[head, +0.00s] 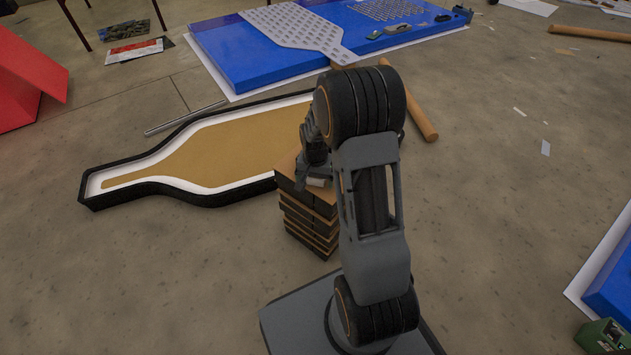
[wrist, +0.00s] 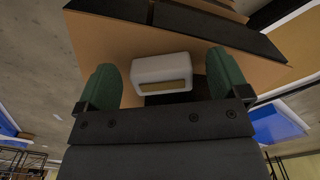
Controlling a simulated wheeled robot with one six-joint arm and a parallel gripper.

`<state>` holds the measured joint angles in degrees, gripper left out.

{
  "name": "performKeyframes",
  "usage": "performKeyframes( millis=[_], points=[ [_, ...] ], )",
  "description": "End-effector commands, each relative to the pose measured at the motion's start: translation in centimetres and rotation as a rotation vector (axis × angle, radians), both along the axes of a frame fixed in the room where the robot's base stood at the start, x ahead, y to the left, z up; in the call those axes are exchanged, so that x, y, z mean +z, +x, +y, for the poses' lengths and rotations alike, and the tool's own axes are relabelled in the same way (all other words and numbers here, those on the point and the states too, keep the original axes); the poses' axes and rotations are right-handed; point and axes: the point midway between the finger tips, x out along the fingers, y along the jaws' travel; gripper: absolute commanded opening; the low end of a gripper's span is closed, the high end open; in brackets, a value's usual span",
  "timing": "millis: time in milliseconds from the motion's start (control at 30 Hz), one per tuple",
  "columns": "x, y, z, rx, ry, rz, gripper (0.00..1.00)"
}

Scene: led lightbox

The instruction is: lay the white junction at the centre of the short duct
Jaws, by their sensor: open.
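The white junction (wrist: 161,72) is a small rounded block with a tan window on its near face. It lies against the tan top of a stack of boards (wrist: 100,38) in the wrist view. My gripper (wrist: 162,62) is open, with a green finger on each side of the junction and a small gap at each. A dark strip (wrist: 170,98) shows just below the junction; I cannot tell if it is the short duct. In the head view my gripper (head: 318,172) is over the stack (head: 310,215), mostly hidden by my arm, with a pale bit of the junction (head: 317,182) visible.
A bottle-shaped lightbox (head: 190,150) with a black rim lies left of the stack. A blue board (head: 235,55) with a grey perforated panel (head: 295,30) is behind it. A brown tube (head: 418,115) lies to the right.

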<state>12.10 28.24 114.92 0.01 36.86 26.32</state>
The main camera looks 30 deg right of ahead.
Motion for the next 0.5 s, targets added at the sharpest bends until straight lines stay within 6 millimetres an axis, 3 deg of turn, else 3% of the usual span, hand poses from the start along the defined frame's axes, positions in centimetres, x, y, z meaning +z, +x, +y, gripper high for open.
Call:
performKeyframes(
  millis=[67, 500],
  points=[
    [0.08, 0.01, -0.01, 0.000, 0.000, 0.000, 0.94],
    [0.10, 0.01, -0.01, 0.000, 0.000, 0.000, 0.52]
  ],
)
